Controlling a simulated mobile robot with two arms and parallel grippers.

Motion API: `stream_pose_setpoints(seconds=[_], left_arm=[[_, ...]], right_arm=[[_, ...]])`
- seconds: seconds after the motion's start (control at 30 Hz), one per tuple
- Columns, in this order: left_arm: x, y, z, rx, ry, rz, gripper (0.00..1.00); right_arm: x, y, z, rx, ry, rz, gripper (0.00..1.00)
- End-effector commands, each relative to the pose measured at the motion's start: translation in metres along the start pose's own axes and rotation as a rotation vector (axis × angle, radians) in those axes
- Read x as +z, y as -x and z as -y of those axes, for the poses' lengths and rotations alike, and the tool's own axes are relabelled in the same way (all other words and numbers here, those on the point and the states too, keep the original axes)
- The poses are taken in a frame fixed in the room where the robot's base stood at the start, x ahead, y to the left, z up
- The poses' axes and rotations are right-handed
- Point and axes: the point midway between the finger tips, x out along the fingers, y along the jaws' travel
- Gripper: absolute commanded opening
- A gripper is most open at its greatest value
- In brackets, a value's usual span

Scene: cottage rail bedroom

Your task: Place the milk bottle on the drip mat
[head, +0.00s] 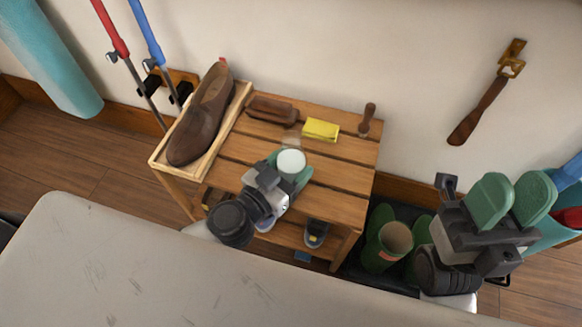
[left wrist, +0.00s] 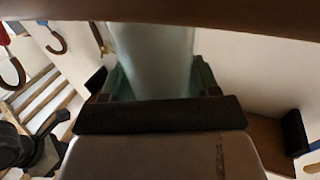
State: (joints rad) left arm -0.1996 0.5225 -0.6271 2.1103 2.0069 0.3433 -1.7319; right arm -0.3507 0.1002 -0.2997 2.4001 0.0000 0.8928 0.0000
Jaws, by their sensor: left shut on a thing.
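The milk bottle (head: 291,162) shows as a pale round top in the head view, over the slatted wooden bench. My left gripper (head: 288,167) is shut on it, with green fingers on either side. In the left wrist view the bottle (left wrist: 155,60) is a pale, translucent body between the fingers; its ends are cut off or hidden. I cannot tell whether it touches the bench. My right gripper (head: 512,200) is open and empty at the right, its green pads apart. A dark mat or tray (head: 352,277) lies under green boots on the floor; I cannot tell whether it is the drip mat.
The bench (head: 345,178) also holds a wooden tray (head: 158,160) with a brown shoe (head: 203,120), a brush (head: 272,109), a yellow block (head: 321,130) and a wooden-handled tool (head: 367,120). Green boots (head: 388,250) stand right of it. A pale surface (head: 120,260) fills the foreground.

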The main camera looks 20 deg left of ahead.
Motion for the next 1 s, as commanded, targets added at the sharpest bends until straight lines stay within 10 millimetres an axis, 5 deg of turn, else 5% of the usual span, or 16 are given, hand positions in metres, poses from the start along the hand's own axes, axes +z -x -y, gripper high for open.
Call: stream_pose_setpoints(seconds=[0.43,0.47,0.6,1.0], left_arm=[[0.0024,-0.0003,0.0000,0.000,0.001,-0.002,0.22],[0.0031,0.0000,0.0000,0.000,0.001,0.000,0.64],[0.0029,0.0000,0.0000,0.000,0.001,0.000,0.85],[0.0007,0.0034,0.0000,0.000,0.000,0.002,0.86]], right_arm=[[-0.0009,0.0013,0.0001,0.000,0.000,-0.009,0.36],[-0.0009,0.0011,0.0001,0.000,0.000,-0.009,0.36],[-0.0009,0.0010,0.0001,0.000,0.000,-0.008,0.36],[-0.0010,0.0001,0.0002,0.000,-0.001,-0.008,0.36]])
